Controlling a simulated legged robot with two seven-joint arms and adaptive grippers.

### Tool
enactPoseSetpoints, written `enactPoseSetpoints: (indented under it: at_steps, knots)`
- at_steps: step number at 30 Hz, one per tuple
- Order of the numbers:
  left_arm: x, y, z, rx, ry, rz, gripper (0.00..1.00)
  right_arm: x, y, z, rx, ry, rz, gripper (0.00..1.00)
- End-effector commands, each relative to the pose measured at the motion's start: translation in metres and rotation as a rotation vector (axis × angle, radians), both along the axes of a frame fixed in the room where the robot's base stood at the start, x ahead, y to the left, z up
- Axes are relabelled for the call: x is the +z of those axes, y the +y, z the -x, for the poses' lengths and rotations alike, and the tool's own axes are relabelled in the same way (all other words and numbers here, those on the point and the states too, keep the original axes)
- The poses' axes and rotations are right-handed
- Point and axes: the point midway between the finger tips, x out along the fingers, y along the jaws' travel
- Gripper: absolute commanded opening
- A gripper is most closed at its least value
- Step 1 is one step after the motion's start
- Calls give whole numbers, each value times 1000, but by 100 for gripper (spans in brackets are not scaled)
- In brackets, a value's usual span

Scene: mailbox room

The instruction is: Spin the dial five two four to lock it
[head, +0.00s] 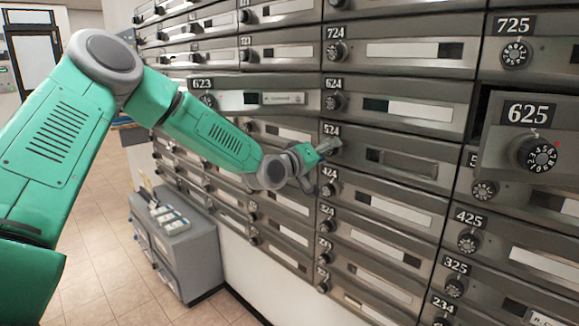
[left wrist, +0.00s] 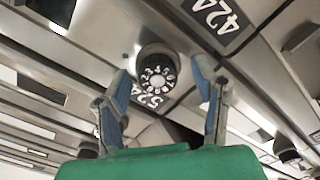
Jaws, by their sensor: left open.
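The mailbox 524 door (head: 405,165) is in the middle of the head view, with a slot and a "524" label (head: 331,130) at its upper left. Its dial is mostly hidden behind my left gripper (head: 322,160) there. In the left wrist view, seen upside down, the black dial (left wrist: 157,75) with a white numbered face shows beyond the fingertips, next to the "524" label. My left gripper (left wrist: 162,88) is open, its two blue-grey fingers on either side of the dial's line. I cannot tell whether they touch it. My right gripper is not in view.
Neighbouring doors carry dials, such as 624 (head: 333,101) above. Mailbox 625 (head: 530,150) at right looks nearer than the wall. A grey cabinet (head: 185,245) stands on the tiled floor at lower left. The floor in front of it is clear.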

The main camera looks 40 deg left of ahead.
Motion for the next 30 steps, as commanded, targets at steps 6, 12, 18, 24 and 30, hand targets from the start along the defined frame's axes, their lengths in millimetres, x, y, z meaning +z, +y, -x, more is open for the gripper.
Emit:
enactPoseSetpoints:
  at_steps: [6,12,18,24,30]
  knots:
    - [-1,1,0,2,34,431,53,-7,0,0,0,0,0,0]
    - [0,0,0,2,62,785,53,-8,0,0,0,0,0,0]
    - [1,0,0,2,88,1107,53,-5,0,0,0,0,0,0]
    - [2,0,0,2,112,1401,53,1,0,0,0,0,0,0]
    - [3,2,9,1,127,1627,53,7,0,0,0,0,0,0]
